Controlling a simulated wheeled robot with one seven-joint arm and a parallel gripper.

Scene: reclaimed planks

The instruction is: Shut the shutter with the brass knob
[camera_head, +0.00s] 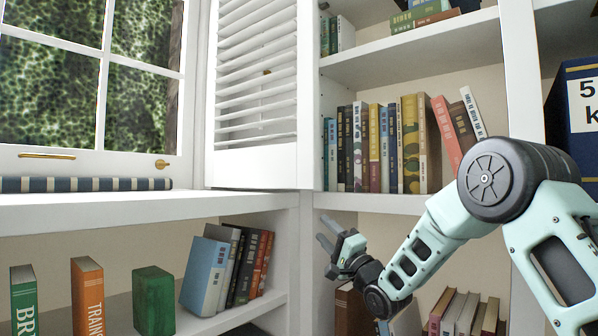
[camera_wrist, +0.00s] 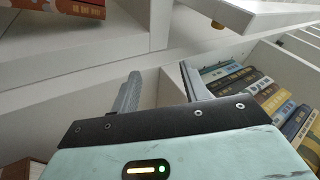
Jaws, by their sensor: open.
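The white louvred shutter (camera_head: 255,90) stands angled between the window and the bookshelf in the head view. A small brass knob (camera_head: 267,72) shows among its slats. My gripper (camera_head: 324,232) is open and empty, below and to the right of the shutter, in front of the shelves and apart from it. In the wrist view my gripper (camera_wrist: 158,70) shows two grey fingers spread with nothing between them. A brass knob (camera_wrist: 217,25) shows under the edge of a white panel (camera_wrist: 260,13) there; I cannot tell whether this panel is the shutter.
The window (camera_head: 90,80) at left has brass fittings and a striped book (camera_head: 85,184) lying before it. A white ledge (camera_head: 110,207) runs beneath. Upright books (camera_head: 385,145) fill the middle shelf, and more books (camera_head: 225,268) stand below. Open space lies in front of the ledge.

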